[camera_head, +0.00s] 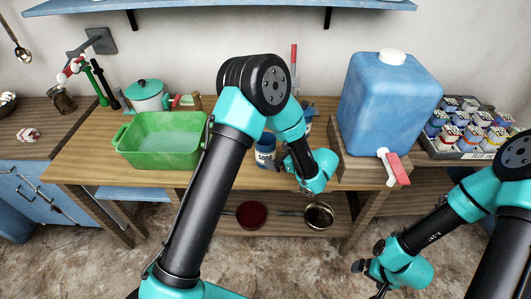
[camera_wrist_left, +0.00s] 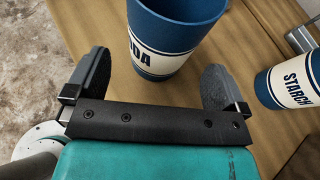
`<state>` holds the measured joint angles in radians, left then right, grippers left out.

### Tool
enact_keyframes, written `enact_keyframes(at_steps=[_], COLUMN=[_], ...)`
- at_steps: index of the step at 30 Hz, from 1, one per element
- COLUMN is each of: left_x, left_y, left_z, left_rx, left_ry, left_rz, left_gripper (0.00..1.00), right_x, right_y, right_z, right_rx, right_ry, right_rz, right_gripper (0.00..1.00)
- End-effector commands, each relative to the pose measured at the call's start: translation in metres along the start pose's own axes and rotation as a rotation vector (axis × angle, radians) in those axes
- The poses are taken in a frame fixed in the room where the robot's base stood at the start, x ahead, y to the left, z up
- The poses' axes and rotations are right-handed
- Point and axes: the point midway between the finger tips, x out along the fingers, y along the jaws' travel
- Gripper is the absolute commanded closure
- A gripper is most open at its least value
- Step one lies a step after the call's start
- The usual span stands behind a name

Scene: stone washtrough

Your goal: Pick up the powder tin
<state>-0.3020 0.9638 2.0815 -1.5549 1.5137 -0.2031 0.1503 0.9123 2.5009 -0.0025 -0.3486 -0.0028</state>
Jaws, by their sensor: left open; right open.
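A blue tin with a cream label ending in "DA" (camera_wrist_left: 170,35) stands on the wooden table; it also shows in the head view (camera_head: 265,153), partly covered by my left arm. My left gripper (camera_head: 281,161) is open beside it. In the left wrist view, the tin lies ahead of and between the spread fingers of my left gripper (camera_wrist_left: 156,62), with a gap at each side; I cannot tell how deep it is between them. A second blue tin, labelled "STARCH" (camera_wrist_left: 292,82), stands to the right. My right gripper (camera_head: 369,279) is open and empty, low at the right.
A green basin (camera_head: 163,150) and a lidded pot (camera_head: 147,95) stand left on the table. A blue water container (camera_head: 388,105) with a red-handled tap stands right. A tray of small jars (camera_head: 468,127) is farther right. Pans (camera_head: 319,215) sit on the lower shelf.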

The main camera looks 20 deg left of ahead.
Motion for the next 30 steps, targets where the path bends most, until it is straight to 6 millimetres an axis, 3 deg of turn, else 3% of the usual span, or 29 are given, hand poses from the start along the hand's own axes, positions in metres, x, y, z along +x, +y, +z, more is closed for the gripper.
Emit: enact_keyframes(at_steps=[12, 28, 30], left_x=[0.048, 0.050, 0.050], left_y=[-0.002, -0.003, -0.003], left_z=[-0.002, -0.001, -0.001], left_rx=[0.000, 0.000, 0.000], left_ry=[0.001, 0.000, 0.000], left_rz=[0.003, 0.000, 0.000], left_gripper=[0.00, 0.00, 0.06], right_x=[0.000, 0.000, 0.000], right_y=[0.000, 0.000, 0.000], right_z=[0.000, 0.000, 0.000], right_rx=[0.000, 0.000, 0.000], right_ry=[0.000, 0.000, 0.000], right_rz=[0.000, 0.000, 0.000], right_gripper=[0.00, 0.00, 0.00])
